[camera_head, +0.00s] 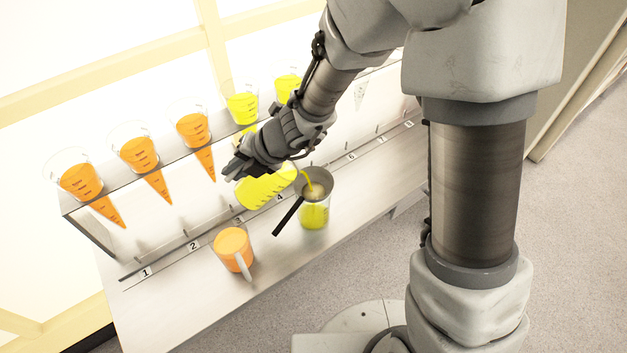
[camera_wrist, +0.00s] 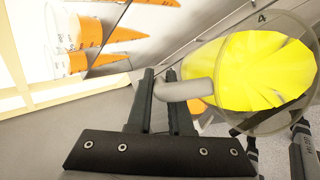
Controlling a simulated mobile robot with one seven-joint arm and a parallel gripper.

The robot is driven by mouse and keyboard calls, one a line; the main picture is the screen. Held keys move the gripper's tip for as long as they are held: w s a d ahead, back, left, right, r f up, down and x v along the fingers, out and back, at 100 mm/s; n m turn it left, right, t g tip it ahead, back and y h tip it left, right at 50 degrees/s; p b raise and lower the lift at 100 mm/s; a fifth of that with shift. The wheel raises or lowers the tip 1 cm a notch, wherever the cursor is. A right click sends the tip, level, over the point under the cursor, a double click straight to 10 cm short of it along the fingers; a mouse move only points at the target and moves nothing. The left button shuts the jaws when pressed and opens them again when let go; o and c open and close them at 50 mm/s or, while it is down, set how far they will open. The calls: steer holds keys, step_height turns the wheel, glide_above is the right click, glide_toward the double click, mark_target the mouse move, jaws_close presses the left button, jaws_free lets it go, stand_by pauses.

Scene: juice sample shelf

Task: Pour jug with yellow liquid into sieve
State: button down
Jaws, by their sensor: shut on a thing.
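My gripper (camera_head: 240,168) is shut on the grey handle of the clear jug with yellow liquid (camera_head: 264,188). The jug is tilted to the right, and a yellow stream falls from its rim into the sieve (camera_head: 313,180). The sieve rests over a clear vessel (camera_head: 314,216) that holds yellow liquid. The sieve's black handle points down and left. In the wrist view, my gripper's dark fingers (camera_wrist: 160,76) are at the handle (camera_wrist: 188,89), and the yellow jug (camera_wrist: 250,72) lies tilted beyond them.
An orange-filled jug (camera_head: 232,250) stands to the left on the metal counter (camera_head: 180,300). A raised shelf behind holds several orange cones (camera_head: 137,152) and yellow cones (camera_head: 242,106). A numbered strip (camera_head: 193,246) runs along the counter. The counter's front left is clear.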

steer(key=shift+w+d+r+m+y+b, duration=0.15)
steer(key=shift+d+y+b, duration=0.2)
steer(key=shift+y+b, duration=0.35)
steer(key=shift+w+d+r+m+y+b, duration=0.15)
steer(key=shift+d+y+b, duration=0.3)
steer(key=shift+b, duration=0.45)
stand_by(3.2)
steer(key=shift+s+a, duration=0.1)
